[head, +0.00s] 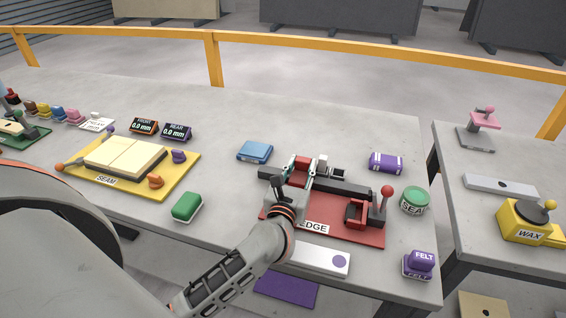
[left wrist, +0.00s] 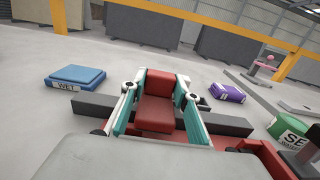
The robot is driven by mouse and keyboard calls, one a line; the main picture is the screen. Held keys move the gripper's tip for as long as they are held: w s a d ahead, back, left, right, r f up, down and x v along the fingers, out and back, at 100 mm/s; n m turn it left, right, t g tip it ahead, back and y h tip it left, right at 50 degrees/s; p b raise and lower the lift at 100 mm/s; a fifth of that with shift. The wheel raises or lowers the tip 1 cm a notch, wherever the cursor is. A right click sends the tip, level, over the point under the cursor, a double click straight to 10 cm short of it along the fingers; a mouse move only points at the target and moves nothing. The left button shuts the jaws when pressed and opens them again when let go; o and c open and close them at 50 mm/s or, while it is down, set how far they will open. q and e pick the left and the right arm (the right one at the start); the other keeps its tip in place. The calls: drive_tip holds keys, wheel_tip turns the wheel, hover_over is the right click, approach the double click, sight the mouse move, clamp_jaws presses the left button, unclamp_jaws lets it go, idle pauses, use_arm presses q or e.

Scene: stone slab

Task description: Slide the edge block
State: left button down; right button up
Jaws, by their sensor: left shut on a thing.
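The edge station is a red base plate labelled EDGE (head: 340,226) with a dark rail (head: 350,187) along its far side. My left gripper (head: 306,172) reaches over the rail. Its teal-lined fingers are shut on the red edge block, which fills the space between them in the left wrist view (left wrist: 158,104). In the head view the fingers partly hide the block. A second red clamp-like part (head: 357,213) and a red-knobbed lever (head: 386,192) stand at the plate's right end. My right gripper is not in view.
A blue WET block (head: 254,152) lies left of the rail, a purple block (head: 386,162) beyond its right end. A green SEAL tin (head: 415,200) and purple FELT block (head: 420,264) stand right. A white slab (head: 318,258) lies in front. The yellow SEAM station (head: 185,182) is left.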

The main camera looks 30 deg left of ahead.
use_arm(q)
drive_tip(key=shift+d, duration=0.4)
drive_tip(key=c, duration=1.5)
unclamp_jaws()
drive_tip(key=v, duration=1.2)
drive_tip(key=shift+a, duration=0.1)
drive_tip(key=shift+f, duration=0.1)
